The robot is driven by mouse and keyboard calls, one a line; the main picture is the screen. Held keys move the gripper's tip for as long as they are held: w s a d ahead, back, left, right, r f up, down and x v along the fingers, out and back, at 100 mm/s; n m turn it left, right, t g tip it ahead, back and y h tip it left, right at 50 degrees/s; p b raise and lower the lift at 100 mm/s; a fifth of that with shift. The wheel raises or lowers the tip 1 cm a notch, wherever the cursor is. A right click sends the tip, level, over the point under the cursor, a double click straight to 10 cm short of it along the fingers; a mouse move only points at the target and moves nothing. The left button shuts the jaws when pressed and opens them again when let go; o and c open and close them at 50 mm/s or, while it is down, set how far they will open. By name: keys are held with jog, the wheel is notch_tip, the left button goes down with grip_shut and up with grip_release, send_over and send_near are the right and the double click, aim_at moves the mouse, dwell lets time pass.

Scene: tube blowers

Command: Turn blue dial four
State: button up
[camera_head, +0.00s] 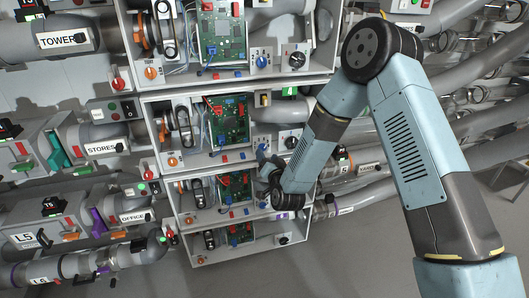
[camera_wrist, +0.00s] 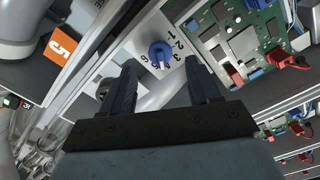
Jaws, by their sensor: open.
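In the wrist view a blue dial (camera_wrist: 160,52) sits on a white panel, with printed numbers around its right and lower side. 1, 2 and 3 are readable; the lower ones are small. Which number the dial points at is unclear. My gripper (camera_wrist: 161,62) is open, one dark finger on each side of the dial in the picture; I cannot tell whether they touch it. In the head view my gripper (camera_head: 268,170) is in front of the stacked boxes, around the second and third. Blue dials show on the top box (camera_head: 262,61) and second box (camera_head: 263,144).
A green circuit board (camera_wrist: 238,42) with red and blue connectors lies right of the dial in the wrist view. An orange label (camera_wrist: 61,42) is at left. In the head view, grey tubes and the STORES blower (camera_head: 100,137) stand left; open floor (camera_head: 370,250) shows below.

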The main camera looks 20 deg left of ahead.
aim_at(264, 149)
jog(key=shift+x, duration=2.3)
jog(key=shift+d, duration=0.1)
jog(key=shift+c, duration=0.3)
jog(key=c, duration=1)
jog(key=shift+o, duration=0.2)
jog(key=shift+n, duration=1.2)
jog(key=shift+f, duration=0.1)
jog(key=o, duration=1)
jog(key=v, duration=1.3)
jog(key=shift+s+d, duration=0.1)
jog(key=shift+s, duration=0.3)
